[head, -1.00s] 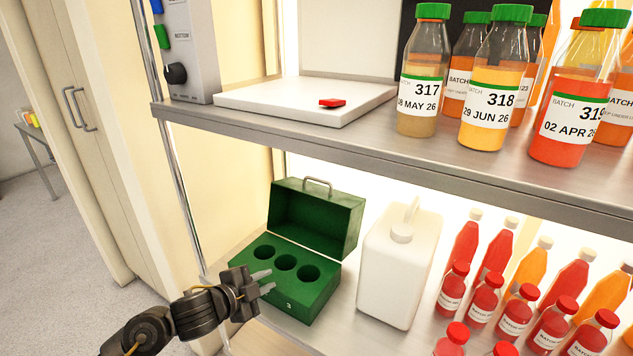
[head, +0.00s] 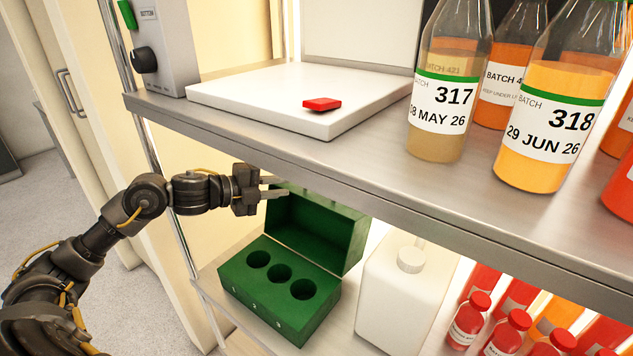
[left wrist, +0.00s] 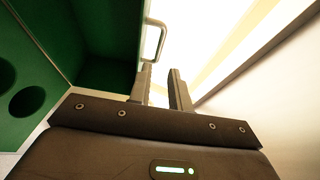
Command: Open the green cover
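The green box (head: 262,304) stands on the lower shelf, its three round holes showing. Its green cover (head: 312,228) stands raised at the back, open. In the head view my left gripper (head: 274,187) is at the cover's upper left edge, just under the upper shelf. In the left wrist view the left gripper (left wrist: 162,88) has its two fingers apart with nothing between them. The cover's metal handle (left wrist: 154,40) is just ahead of the left finger; I cannot tell whether they touch. In the head view the handle is hidden. My right gripper is in neither view.
The upper shelf edge (head: 300,167) runs close above the gripper and cover. A white jug (head: 398,300) stands right of the box, with red bottles (head: 470,318) beyond. Above are a white plate (head: 250,92) with a red piece (head: 321,104) and juice bottles.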

